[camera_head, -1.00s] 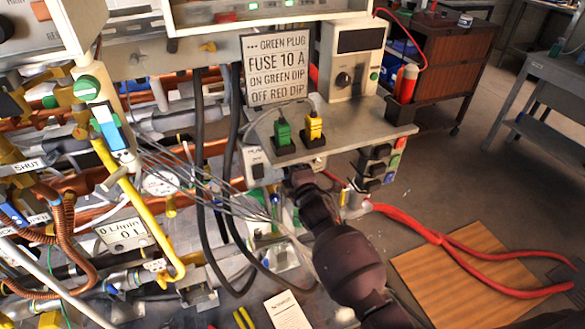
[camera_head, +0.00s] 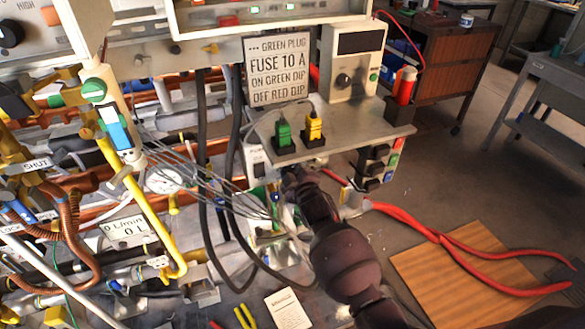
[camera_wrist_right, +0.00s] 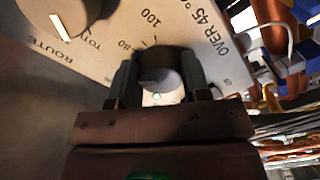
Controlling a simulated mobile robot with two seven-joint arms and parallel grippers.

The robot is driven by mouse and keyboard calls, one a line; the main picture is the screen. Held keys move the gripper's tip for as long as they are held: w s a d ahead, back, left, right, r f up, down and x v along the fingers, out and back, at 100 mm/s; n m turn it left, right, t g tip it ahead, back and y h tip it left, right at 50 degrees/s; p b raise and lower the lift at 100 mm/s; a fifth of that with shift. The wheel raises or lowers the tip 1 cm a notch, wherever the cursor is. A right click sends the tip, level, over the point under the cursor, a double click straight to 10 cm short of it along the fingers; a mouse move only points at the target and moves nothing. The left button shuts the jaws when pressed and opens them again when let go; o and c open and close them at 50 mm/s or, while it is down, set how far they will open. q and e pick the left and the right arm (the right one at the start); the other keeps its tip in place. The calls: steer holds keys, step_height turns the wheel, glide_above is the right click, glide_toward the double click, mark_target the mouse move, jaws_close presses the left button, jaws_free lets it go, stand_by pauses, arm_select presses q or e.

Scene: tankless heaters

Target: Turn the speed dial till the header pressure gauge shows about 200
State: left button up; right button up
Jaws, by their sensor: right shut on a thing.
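In the right wrist view, my right gripper (camera_wrist_right: 159,72) is shut on a round grey dial (camera_wrist_right: 158,82), one finger on each side. Printed marks 80 and 100 and the words "OVER 45 %" show on the pale panel (camera_wrist_right: 190,24) around it. I cannot read the dial's own name or its exact setting. In the head view, my right gripper (camera_head: 289,178) is under the shelf edge, its fingers and the dial mostly hidden. A round white gauge (camera_head: 164,181) sits among the pipes to the left; its label and reading are too small to read. My left gripper is out of view.
A second knob (camera_wrist_right: 62,14) marked "ROUTE" is close to the gripped dial. Above my right gripper, the shelf (camera_head: 365,132) carries a green plug (camera_head: 283,132) and a yellow plug (camera_head: 314,125). Black cables (camera_head: 201,150) hang to the left.

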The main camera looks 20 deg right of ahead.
steer(key=o, duration=0.9)
steer(key=s, duration=0.5)
steer(key=s+p, duration=0.1)
steer(key=s, duration=0.4)
steer(key=shift+s+d, duration=0.2)
steer(key=shift+s, duration=0.2)
